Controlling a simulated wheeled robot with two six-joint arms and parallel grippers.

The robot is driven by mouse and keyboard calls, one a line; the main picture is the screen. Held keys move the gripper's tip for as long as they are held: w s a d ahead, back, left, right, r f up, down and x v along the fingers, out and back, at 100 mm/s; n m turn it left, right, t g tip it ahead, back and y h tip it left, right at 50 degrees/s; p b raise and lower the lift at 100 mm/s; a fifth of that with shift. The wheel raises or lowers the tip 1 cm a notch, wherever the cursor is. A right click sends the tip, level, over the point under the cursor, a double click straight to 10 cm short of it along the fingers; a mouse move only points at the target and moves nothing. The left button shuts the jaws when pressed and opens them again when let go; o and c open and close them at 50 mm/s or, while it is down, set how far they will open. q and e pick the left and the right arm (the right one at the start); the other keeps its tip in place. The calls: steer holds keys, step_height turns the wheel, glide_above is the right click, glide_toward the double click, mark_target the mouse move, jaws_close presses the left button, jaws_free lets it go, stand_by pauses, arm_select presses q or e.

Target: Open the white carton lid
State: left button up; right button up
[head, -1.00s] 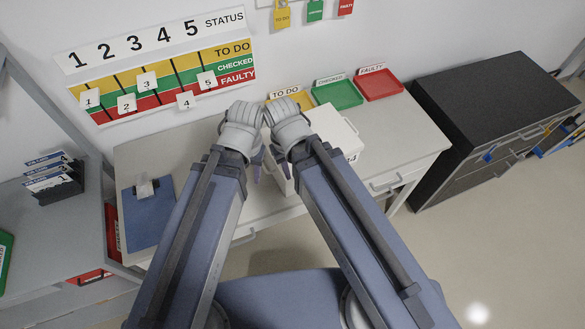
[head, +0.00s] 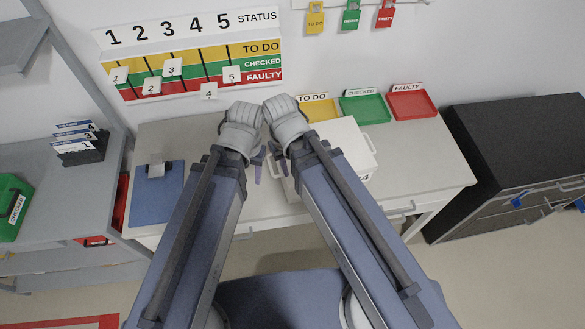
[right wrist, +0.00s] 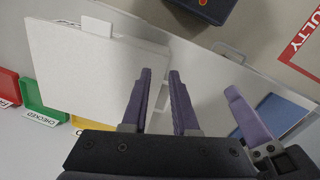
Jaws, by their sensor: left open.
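The white carton (head: 345,143) stands on the grey bench, partly hidden behind my right forearm in the head view. Its flat white top looks closed, and a small tab sticks out at its side. The carton (right wrist: 90,75) fills the left of the right wrist view, with a tab at its upper edge. My left gripper (head: 262,167) is open and just left of the carton. My right gripper (right wrist: 162,100) has its purple fingers a little apart with nothing between them, beside the carton's edge. A further purple finger at the right of that view seems to be my left gripper's.
Yellow, green (head: 364,108) and red (head: 412,104) trays line the bench's back edge. A blue clipboard (head: 157,200) lies at the left. A dark cabinet (head: 520,140) stands right of the bench. A status board (head: 190,60) hangs on the wall.

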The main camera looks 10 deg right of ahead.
steer(key=m+y+b, duration=0.1)
steer(key=m+b, duration=0.1)
steer(key=b, duration=0.4)
glide_above(271, 167)
steer(key=f, duration=0.7)
steer(key=shift+s+d, duration=0.15)
steer(key=shift+s, duration=0.1)
arm_select(q)
step_height(271, 167, down, 7)
steer(key=shift+a, duration=0.4)
arm_select(e)
steer(key=shift+w+a, duration=0.2)
steer(key=shift+w, duration=0.05)
steer(key=shift+f, duration=0.1)
arm_select(q)
step_height(271, 167, down, 8)
steer(key=b, duration=0.8)
steer(key=shift+r, duration=0.1)
arm_select(e)
step_height(271, 167, down, 8)
steer(key=shift+r, duration=0.15)
jaws_close()
steer(key=shift+o, duration=1.6)
jaws_free()
